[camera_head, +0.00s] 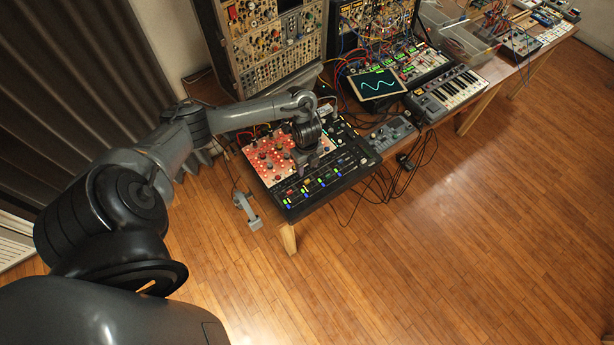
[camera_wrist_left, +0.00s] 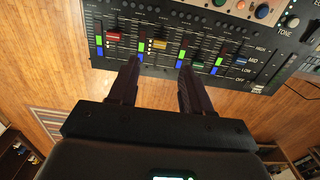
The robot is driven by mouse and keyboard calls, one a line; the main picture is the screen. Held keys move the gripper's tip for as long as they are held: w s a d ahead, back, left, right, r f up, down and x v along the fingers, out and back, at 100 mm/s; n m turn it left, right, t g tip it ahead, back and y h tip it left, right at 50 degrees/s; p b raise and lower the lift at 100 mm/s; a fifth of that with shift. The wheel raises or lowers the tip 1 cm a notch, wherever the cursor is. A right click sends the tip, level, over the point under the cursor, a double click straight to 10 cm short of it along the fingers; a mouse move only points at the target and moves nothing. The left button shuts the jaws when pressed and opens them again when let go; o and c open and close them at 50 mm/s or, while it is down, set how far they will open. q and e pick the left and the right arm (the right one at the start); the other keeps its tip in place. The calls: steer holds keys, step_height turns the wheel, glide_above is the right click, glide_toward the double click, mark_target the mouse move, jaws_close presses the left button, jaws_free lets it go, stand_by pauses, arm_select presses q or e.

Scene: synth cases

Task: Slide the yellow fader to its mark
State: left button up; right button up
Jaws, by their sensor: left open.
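The yellow fader (camera_wrist_left: 160,45) is a small cap in a slot on the black fader panel (camera_wrist_left: 215,30). In the left wrist view it lies just beyond the gap between my left gripper's (camera_wrist_left: 158,68) two dark fingers. The fingers are apart, with nothing between them, and their tips reach the panel's near edge in the picture. I cannot tell how high they are above it. In the head view my left gripper (camera_head: 306,166) hangs over the panel and hides part of it. My right gripper is not in view.
A red fader (camera_wrist_left: 113,37) and a green fader (camera_wrist_left: 197,65) flank the yellow one, among green and blue lights. A red knob panel (camera_head: 268,158) adjoins the faders. A grey bracket (camera_head: 247,211) hangs at the table's edge. Cables and a small keyboard (camera_head: 452,92) stand to the right.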

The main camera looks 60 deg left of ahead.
mark_target(307, 181)
arm_select(q)
step_height(307, 181, down, 9)
steer(key=shift+f+b, duration=0.15)
steer(key=shift+b, duration=0.4)
jaws_close()
